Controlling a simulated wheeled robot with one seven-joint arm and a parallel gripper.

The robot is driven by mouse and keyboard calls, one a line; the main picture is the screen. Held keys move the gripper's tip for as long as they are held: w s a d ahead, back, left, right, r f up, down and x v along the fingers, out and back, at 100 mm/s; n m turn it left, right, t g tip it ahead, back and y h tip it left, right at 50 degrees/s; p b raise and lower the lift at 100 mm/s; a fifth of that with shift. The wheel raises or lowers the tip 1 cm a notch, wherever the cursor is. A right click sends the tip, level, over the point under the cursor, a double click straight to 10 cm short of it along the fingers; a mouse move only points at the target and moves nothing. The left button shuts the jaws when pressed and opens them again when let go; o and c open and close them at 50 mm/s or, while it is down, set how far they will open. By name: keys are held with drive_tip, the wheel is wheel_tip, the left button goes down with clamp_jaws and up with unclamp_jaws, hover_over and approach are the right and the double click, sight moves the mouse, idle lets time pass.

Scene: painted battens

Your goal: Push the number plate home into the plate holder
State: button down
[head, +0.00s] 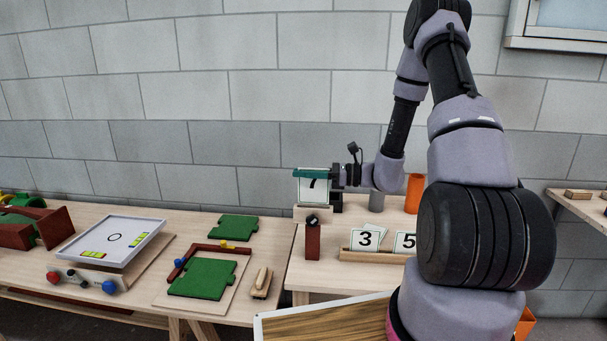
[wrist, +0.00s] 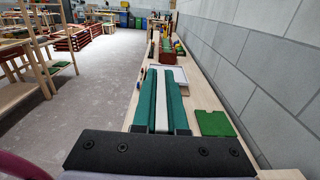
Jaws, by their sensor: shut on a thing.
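The number plate (head: 314,190) is a white upright panel with a dark digit, partly covered along its top by a teal finger. My gripper (head: 312,173) reaches in from the right and is shut on the plate's upper part. In the wrist view the plate's white edge (wrist: 162,100) shows between the two teal fingers of my gripper. A pale wooden piece, seemingly the plate holder (head: 302,214), is directly below the plate. The plate looks upright over it, but I cannot tell how deep it sits or whether a gap is left.
A dark red post (head: 312,240) with a black knob stands in front of the holder. White number cards 3 (head: 366,238) and 5 (head: 405,241) stand in a wooden rack to the right. An orange cylinder (head: 414,193) and a grey cylinder (head: 376,201) stand behind. Green panels (head: 203,279) lie left.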

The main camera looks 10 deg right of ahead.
sight(303, 203)
drive_tip(key=shift+f, duration=2.8)
drive_tip(key=c, duration=0.9)
unclamp_jaws()
drive_tip(key=v, duration=1)
drive_tip(key=shift+s+d+r, duration=0.1)
drive_tip(key=shift+s+d, duration=0.05)
drive_tip(key=shift+d, duration=0.25)
